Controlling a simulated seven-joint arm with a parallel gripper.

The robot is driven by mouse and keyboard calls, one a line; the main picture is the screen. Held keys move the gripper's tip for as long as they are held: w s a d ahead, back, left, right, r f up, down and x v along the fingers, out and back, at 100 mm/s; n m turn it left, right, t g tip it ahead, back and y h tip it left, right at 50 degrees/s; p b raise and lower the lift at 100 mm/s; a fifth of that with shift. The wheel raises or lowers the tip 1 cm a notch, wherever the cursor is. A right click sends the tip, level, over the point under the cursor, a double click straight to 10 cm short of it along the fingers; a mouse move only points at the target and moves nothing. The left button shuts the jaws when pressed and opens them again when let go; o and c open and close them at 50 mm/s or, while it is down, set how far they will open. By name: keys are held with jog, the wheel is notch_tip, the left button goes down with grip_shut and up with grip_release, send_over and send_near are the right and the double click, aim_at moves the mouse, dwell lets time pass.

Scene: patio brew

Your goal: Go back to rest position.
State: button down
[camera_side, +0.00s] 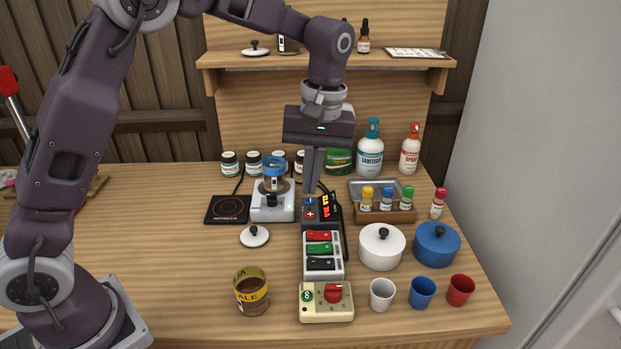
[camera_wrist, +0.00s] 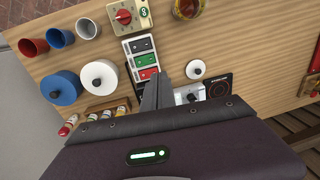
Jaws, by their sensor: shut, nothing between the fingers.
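My gripper (camera_side: 312,194) is shut and empty. Its fingers point down at the small dark box (camera_side: 322,226) with a blue panel, a red cross and lit red digits. The fingertips look close above its panel; I cannot tell if they touch. In the wrist view my closed fingers (camera_wrist: 157,88) hide that box. In front of it is the switch strip (camera_side: 337,268) with red, green and black rockers, also in the wrist view (camera_wrist: 129,63).
Left are a scale-like white device (camera_side: 272,208) holding a jar, a hot plate (camera_side: 226,211) and a loose lid (camera_side: 254,236). Right are a vial rack (camera_side: 385,213), white pot (camera_side: 382,249) and blue pot (camera_side: 437,246). In front are an ale mug (camera_side: 250,294), knob box (camera_side: 326,306) and cups (camera_side: 421,293).

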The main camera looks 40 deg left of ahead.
jog(key=s+a+r+m+t+h, duration=0.1)
jog(key=s+a+r+m+t, duration=0.25)
jog(key=s+r, duration=0.8)
jog(key=s+f+m+t, duration=0.3)
jog(key=s+f+m, duration=0.1)
jog(key=s, duration=1)
jog(key=shift+m, duration=0.75)
